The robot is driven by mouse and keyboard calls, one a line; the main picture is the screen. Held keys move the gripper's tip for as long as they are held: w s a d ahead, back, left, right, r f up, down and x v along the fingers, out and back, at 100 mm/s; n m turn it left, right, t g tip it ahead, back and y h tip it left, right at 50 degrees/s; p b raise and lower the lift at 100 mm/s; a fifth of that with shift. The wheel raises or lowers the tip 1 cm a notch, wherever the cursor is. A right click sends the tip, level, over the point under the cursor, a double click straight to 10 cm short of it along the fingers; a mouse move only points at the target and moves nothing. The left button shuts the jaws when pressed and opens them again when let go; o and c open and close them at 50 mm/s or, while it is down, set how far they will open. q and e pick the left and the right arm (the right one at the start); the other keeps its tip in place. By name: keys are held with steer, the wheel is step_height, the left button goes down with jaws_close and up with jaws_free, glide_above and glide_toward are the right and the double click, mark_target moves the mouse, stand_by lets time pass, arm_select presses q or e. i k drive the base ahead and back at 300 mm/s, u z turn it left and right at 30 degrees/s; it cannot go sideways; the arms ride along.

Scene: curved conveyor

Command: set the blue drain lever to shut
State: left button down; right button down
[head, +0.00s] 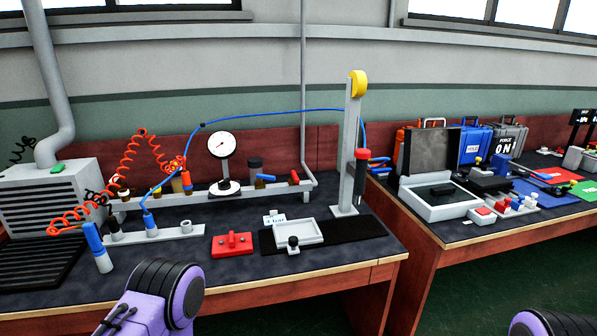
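A small blue lever (265,177) sits on the grey pipe rail (308,189) at the back of the left bench, right of the gauge. It appears to lie roughly along the rail, but it is too small to tell whether it is open or shut. A red lever (294,177) is to its right, and a black-capped fitting (255,167) is to its left. Neither of my grippers is in view. Only purple and black links of my arms show at the bottom, well in front of the rail.
The round gauge (222,147) stands beside a coiled orange hose (112,178). A thin blue hose (270,114) arches over the rail to a tall grey post (350,150). A red block (232,244) and grey tray (298,232) lie in front. A gap separates the two benches.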

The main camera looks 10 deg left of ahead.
mark_target(260, 177)
steer(key=i, duration=1.05)
steer(key=u, duration=0.85)
